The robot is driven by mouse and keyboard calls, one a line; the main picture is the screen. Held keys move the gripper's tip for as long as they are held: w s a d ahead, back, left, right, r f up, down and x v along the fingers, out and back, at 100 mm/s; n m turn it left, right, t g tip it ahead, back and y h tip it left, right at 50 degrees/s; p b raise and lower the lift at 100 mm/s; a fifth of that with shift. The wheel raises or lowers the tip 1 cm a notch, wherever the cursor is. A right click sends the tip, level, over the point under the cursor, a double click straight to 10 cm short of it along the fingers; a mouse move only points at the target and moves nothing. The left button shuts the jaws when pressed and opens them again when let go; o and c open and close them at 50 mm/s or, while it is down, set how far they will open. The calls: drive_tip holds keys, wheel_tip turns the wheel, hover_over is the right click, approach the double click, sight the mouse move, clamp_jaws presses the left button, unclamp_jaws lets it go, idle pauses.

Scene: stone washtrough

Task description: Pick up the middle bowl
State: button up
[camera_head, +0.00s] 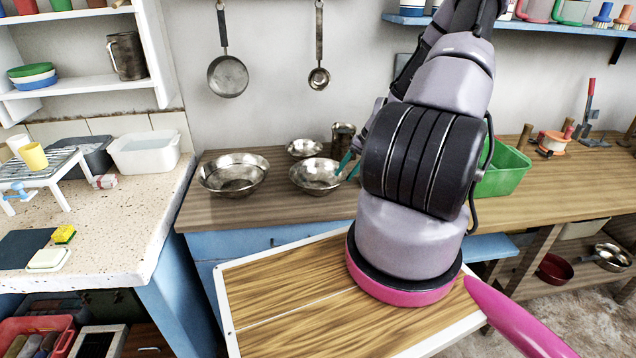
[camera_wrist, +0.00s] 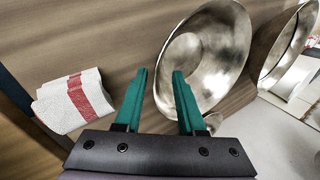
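Three metal bowls stand on the wooden counter: a wide one (camera_head: 234,176) at left, a mid-sized one (camera_head: 318,178) at centre, and a small one (camera_head: 304,148) behind it. My gripper (camera_head: 347,168) is at the right rim of the mid-sized bowl, partly hidden behind my arm. The wide bowl (camera_wrist: 290,45) is farther right.
A red-striped cloth (camera_wrist: 76,100) lies left of the fingers in the wrist view. A metal mug (camera_head: 343,137) stands behind the bowls. A green tub (camera_head: 505,170) is to the right. A pan (camera_head: 228,76) and ladle (camera_head: 318,77) hang on the wall.

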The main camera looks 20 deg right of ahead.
sight(341, 179)
drive_tip(key=x, duration=0.4)
drive_tip(key=shift+s, duration=0.2)
clamp_jaws()
idle(1.2)
